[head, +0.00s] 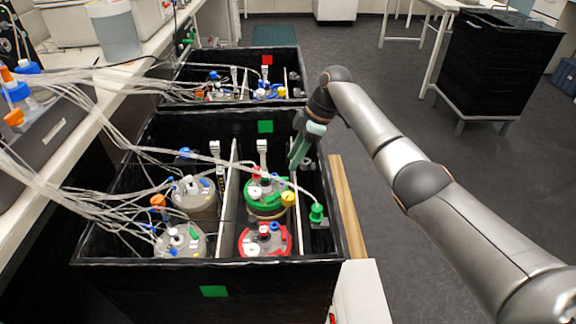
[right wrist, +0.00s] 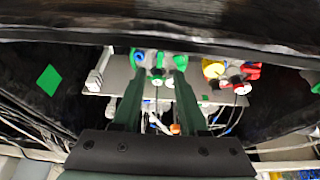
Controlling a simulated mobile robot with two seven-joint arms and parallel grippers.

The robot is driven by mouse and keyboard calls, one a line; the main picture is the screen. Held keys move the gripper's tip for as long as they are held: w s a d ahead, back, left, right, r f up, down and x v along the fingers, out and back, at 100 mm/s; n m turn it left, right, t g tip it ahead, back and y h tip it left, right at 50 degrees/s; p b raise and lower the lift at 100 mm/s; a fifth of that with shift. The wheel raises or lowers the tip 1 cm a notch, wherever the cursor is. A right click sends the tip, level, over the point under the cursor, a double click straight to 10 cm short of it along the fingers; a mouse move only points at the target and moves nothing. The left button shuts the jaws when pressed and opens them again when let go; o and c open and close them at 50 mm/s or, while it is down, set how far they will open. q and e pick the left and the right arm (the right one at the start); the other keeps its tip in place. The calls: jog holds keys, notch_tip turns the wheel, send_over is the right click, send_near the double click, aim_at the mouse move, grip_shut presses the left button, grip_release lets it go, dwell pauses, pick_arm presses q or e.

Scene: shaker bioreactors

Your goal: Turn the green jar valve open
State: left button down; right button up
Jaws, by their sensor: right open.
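The green-lidded jar (head: 265,208) stands in the right half of the near black box, with small red, yellow and white fittings on its lid. A green knob-like fitting (head: 317,213) sits to its right by the box wall, with a clear tube running to it. I cannot tell which fitting is the valve. My right gripper (head: 298,160) is above the box, behind and right of the green lid, and appears empty. In the right wrist view its two fingers stand apart (right wrist: 158,95), with green and blue fittings (right wrist: 158,63) beyond them. My left gripper is not in view.
A red-lidded jar (head: 265,240) stands in front of the green one. Two pale-lidded jars (head: 193,192) stand left of a divider (head: 229,185). Many clear tubes (head: 95,110) cross from the left bench. Another black box (head: 240,60) stands behind.

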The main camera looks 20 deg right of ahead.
jog(key=v, duration=0.6)
jog(key=shift+r+p, duration=0.25)
jog(key=shift+p, duration=0.05)
jog(key=shift+s+d, duration=0.1)
jog(key=shift+d, duration=0.05)
